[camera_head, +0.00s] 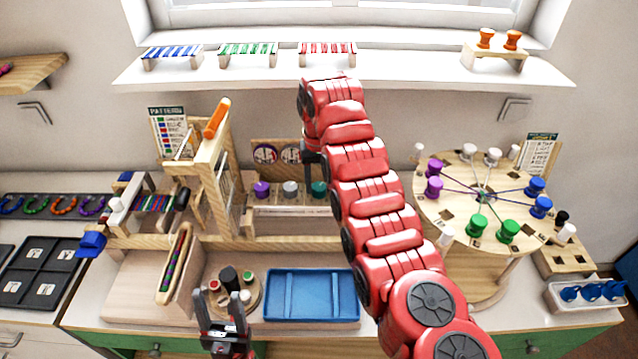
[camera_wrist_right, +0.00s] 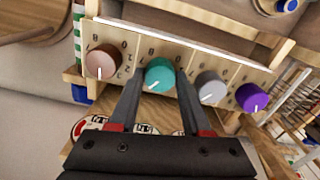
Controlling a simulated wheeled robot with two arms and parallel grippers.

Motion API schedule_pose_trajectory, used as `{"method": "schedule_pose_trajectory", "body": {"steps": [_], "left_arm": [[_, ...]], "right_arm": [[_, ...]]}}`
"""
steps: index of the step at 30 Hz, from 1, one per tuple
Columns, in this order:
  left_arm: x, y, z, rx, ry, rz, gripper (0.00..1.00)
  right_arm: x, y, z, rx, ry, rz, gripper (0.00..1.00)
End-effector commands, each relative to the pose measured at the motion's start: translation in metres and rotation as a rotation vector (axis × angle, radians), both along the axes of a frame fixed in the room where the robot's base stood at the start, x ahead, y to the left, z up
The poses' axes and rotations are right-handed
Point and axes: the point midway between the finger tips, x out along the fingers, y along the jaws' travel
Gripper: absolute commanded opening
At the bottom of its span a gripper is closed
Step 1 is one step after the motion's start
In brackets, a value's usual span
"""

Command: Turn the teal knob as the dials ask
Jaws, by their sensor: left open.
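The teal knob (camera_head: 319,188) sits on a wooden rack at the back of the table, right of a grey knob (camera_head: 290,188) and a purple knob (camera_head: 261,189). In the right wrist view the teal knob (camera_wrist_right: 160,76) has a white pointer mark and numbers around it. My right gripper (camera_wrist_right: 159,76) is open, with one finger on each side of the teal knob and slim gaps showing. Round dials (camera_head: 265,154) stand behind the knobs; my right arm hides part of that row. My left gripper (camera_head: 221,297) is open and empty, low at the front.
A copper knob (camera_wrist_right: 101,62) is beside the teal one. A blue tray (camera_head: 312,309) lies in front of the rack. A tall wooden frame (camera_head: 212,165) stands to the left, and a round peg table (camera_head: 455,200) stands to the right of my arm.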

Motion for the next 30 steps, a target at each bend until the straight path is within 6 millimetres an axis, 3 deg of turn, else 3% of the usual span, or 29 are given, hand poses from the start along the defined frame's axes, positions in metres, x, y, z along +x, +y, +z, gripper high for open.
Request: {"method": "schedule_pose_trajectory", "body": {"steps": [1, 4, 19, 25, 30], "left_arm": [[0.000, 0.000, 0.000, 0.000, 0.000, 0.000, 0.58], [0.000, 0.000, 0.000, 0.000, 0.000, 0.000, 0.58], [0.000, 0.000, -0.003, 0.000, 0.000, 0.000, 0.58], [0.000, 0.000, -0.011, 0.000, 0.000, 0.000, 0.58], [0.000, 0.000, -0.001, 0.000, 0.000, 0.000, 0.58]], "right_arm": [[0.000, 0.000, 0.001, 0.000, -0.001, -0.001, 0.58], [0.000, 0.000, 0.000, 0.000, 0.001, -0.001, 0.76], [-0.001, 0.000, 0.006, -0.001, 0.004, 0.000, 0.76], [-0.001, 0.000, 0.031, 0.000, 0.001, 0.000, 0.76], [0.000, 0.000, 0.050, -0.001, 0.005, -0.001, 0.76]]}}
